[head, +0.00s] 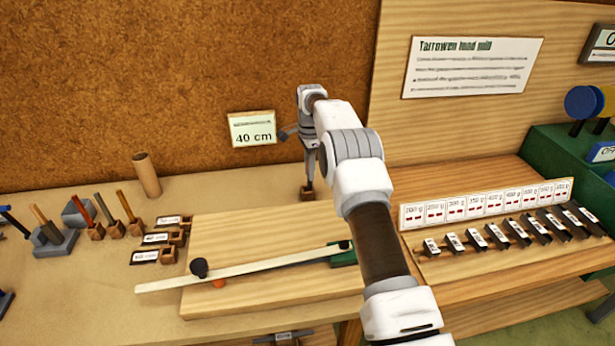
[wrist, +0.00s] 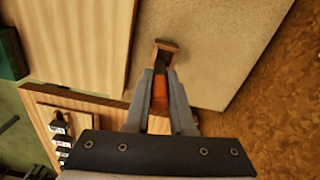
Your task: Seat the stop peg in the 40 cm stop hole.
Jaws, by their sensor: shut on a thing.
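My gripper (head: 309,170) points down at the back of the bench, right of the 40 cm sign (head: 253,129). In the wrist view, its fingers (wrist: 162,76) are shut on an orange piece (wrist: 160,95) with a dark part toward the tips. I cannot tell for certain whether this is the stop peg. A small brown wooden block (wrist: 165,46) with a dark recess lies just beyond the fingertips; the head view also shows the block (head: 307,193) below them. Three labelled blocks (head: 158,238) sit left of the board; their print is unreadable, so the 40 cm hole cannot be identified.
A pale strip (head: 262,267) with a black knob (head: 199,268) crosses the wooden board (head: 255,235). Several handled tools stand in holders at left, near a brown cylinder (head: 147,175). Labelled weights (head: 497,237) line the right bench. The rear wall is close to my gripper.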

